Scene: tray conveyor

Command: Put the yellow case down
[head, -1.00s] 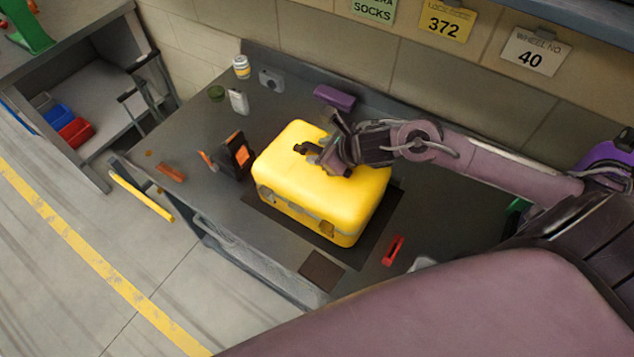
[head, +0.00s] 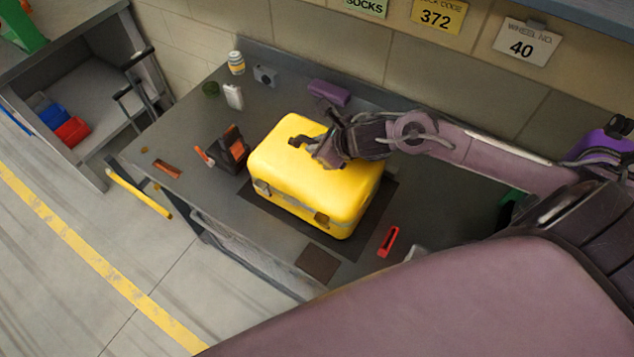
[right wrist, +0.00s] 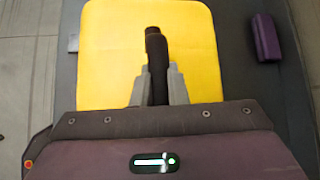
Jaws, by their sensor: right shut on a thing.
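The yellow case (head: 300,190) is over the dark mat (head: 377,215) on the grey workbench, its lid facing up. Whether it touches the mat or hangs just above it I cannot tell. My right gripper (head: 318,150) is at the top of the case. In the right wrist view its fingers (right wrist: 160,88) are shut on the black handle (right wrist: 156,45) of the yellow case (right wrist: 105,50). My left gripper is not in view.
An orange and black device (head: 230,150) stands close left of the case. A purple case (head: 328,92) lies behind it. A red tool (head: 388,241) and a brown pad (head: 318,263) lie in front. The bench's left part (head: 185,130) has free room.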

